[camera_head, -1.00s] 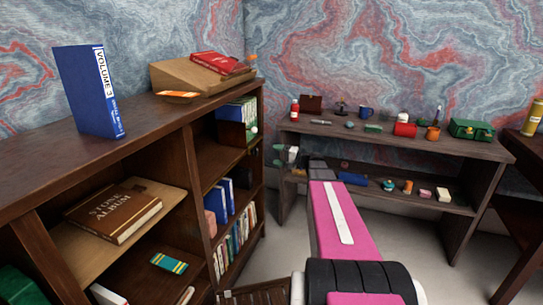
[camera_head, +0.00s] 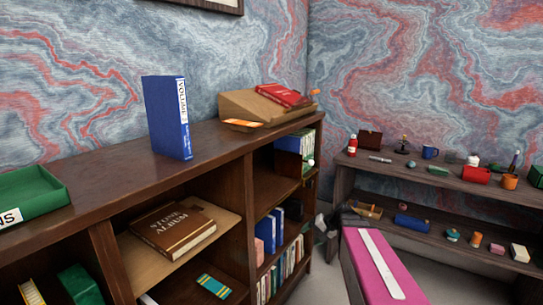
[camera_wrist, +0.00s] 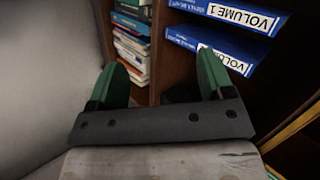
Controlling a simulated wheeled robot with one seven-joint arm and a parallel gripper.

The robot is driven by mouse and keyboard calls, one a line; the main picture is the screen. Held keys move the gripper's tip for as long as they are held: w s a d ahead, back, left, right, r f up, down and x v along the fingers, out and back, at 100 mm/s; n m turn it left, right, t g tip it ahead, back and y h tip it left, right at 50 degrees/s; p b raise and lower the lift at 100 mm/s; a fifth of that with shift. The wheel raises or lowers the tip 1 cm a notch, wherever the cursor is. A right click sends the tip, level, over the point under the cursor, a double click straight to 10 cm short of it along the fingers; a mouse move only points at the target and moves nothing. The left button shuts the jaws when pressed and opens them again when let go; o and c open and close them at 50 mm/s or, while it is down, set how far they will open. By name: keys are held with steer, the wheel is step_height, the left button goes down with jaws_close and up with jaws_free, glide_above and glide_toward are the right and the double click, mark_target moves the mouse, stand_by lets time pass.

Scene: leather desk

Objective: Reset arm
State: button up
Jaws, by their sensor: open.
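My gripper (camera_wrist: 160,70) shows in the wrist view with its two green fingers spread apart and nothing between them. It is in front of a bookcase, with a blue binder marked VOLUME 1 (camera_wrist: 235,14) and another blue volume (camera_wrist: 208,48) beyond the fingers at upper right. A stack of books (camera_wrist: 131,40) stands beyond the left finger. In the head view my pink arm (camera_head: 385,268) reaches away from the lower right, past the right end of the bookcase (camera_head: 215,150). The gripper's fingers cannot be made out clearly there.
A blue VOLUME 3 book (camera_head: 167,118) stands on the bookcase top. A green tray (camera_head: 35,195) lies left of it, and a slanted wooden stand (camera_head: 240,107) with a red book (camera_head: 284,95) lies right. A low shelf unit (camera_head: 350,187) with small items stands at the right.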

steer(key=s+d+f+n+g+h, duration=0.1)
steer(key=s+f+h, duration=0.3)
steer(key=s+h, duration=0.4)
steer(key=s+n+g, duration=0.1)
steer(key=s, duration=0.3)
steer(key=shift+s+d+f+n+g, duration=0.2)
steer(key=shift+s+d+n+g, duration=0.1)
steer(key=shift+n, duration=0.1)
